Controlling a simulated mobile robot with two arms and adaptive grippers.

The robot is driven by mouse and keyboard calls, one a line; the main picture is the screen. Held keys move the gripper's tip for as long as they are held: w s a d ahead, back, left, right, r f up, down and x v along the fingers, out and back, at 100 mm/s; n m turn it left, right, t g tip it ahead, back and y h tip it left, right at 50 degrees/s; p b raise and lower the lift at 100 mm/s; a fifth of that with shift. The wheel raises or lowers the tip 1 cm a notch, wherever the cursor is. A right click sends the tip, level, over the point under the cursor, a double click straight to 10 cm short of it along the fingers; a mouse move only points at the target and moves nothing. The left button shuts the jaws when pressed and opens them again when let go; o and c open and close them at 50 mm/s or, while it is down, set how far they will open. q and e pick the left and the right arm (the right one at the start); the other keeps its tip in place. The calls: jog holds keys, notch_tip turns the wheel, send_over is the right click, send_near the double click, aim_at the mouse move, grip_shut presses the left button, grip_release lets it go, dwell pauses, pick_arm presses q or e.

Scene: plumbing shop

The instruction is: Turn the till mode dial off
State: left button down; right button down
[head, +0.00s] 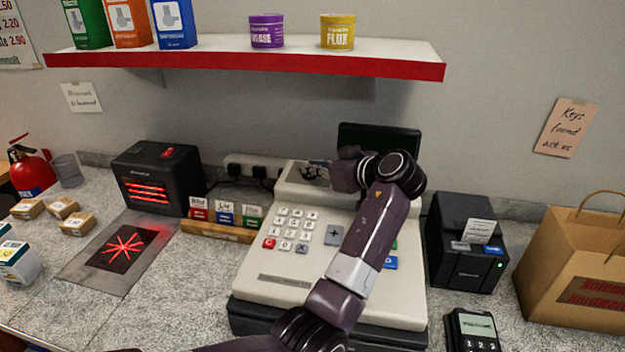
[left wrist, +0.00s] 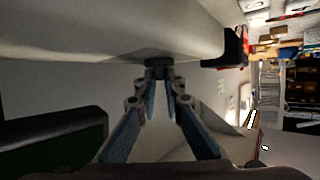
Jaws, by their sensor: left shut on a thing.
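The cream till (head: 262,283) stands on the counter, with its keypad facing me and a dark display (head: 352,134) behind it. My left gripper (head: 316,168) reaches over the till from the right, its fingers at the till's upper panel. In the left wrist view, my left gripper (left wrist: 159,78) is shut on a small dark knob, the mode dial (left wrist: 158,62), which stands out from the pale till surface. The dial's markings and its setting are hidden. In the head view the fingers and my arm cover the dial. My right gripper is not in view.
A black scanner (head: 155,172) and a card rack (head: 222,229) stand left of the till. A receipt printer (head: 462,245), a card terminal (head: 472,330) and a paper bag (head: 560,265) are to the right. A red-edged shelf (head: 250,62) hangs above.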

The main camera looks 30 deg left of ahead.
pick_arm(q)
jog(key=shift+w+f+n+g+y+b, duration=0.15)
jog(key=shift+n+g+y+b, duration=0.15)
jog(key=shift+n+g+b, duration=0.85)
jog(key=c, duration=2)
grip_release()
jog(key=shift+c, duration=0.2)
jog(key=shift+r, duration=0.2)
notch_tip(320, 180, up, 10)
jog(key=shift+f, duration=0.15)
